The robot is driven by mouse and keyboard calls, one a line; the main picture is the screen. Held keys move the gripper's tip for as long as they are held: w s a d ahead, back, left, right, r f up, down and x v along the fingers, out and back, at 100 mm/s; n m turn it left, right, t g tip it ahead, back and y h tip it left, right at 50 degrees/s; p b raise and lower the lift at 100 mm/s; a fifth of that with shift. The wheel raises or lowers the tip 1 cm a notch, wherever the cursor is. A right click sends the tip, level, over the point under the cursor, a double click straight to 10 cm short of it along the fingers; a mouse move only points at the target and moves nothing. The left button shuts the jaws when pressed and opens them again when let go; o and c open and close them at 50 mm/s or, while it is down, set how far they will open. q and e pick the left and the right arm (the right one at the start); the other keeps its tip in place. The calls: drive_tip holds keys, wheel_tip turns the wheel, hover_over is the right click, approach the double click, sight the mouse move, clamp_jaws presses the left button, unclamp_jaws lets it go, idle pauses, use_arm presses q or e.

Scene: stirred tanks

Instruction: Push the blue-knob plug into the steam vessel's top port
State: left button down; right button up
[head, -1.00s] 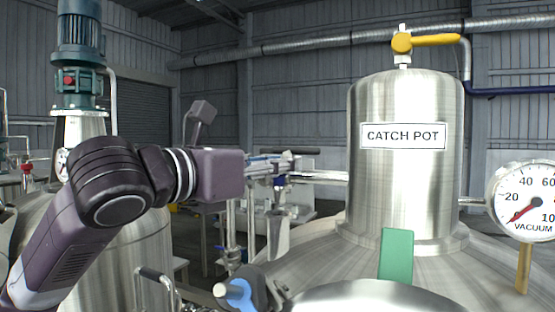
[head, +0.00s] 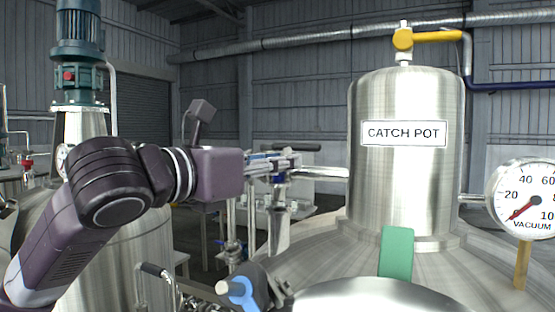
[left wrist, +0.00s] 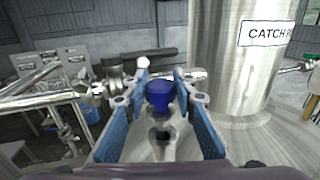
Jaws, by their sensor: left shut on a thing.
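My left gripper (head: 284,165) reaches in from the left in the head view, beside the catch pot. In the left wrist view its two blue-padded fingers stand on either side of the blue knob (left wrist: 159,95) and are shut on the plug. The knob also shows as a small blue patch under the fingers in the head view (head: 279,178). A tapered steel piece (head: 278,230) stands below the gripper. A dark round opening (left wrist: 161,135) shows between the fingers, nearer the camera than the knob. I cannot tell whether the plug touches the port. My right gripper is out of view.
The steel catch pot (head: 405,180) stands close on the right, with a vacuum gauge (head: 527,200) beside it. A green tag (head: 396,252) lies against its base. A blue-and-grey handle (head: 238,291) is below the gripper. A motor-topped tank (head: 80,60) stands at the left.

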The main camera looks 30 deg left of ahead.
sight(274, 188)
use_arm(q)
drive_tip(key=shift+p, duration=0.35)
idle(0.4)
idle(0.5)
drive_tip(key=shift+p, duration=0.4)
drive_tip(key=shift+f+b, duration=1.25)
drive_tip(key=shift+f, duration=0.8)
drive_tip(key=c, duration=1.5)
unclamp_jaws()
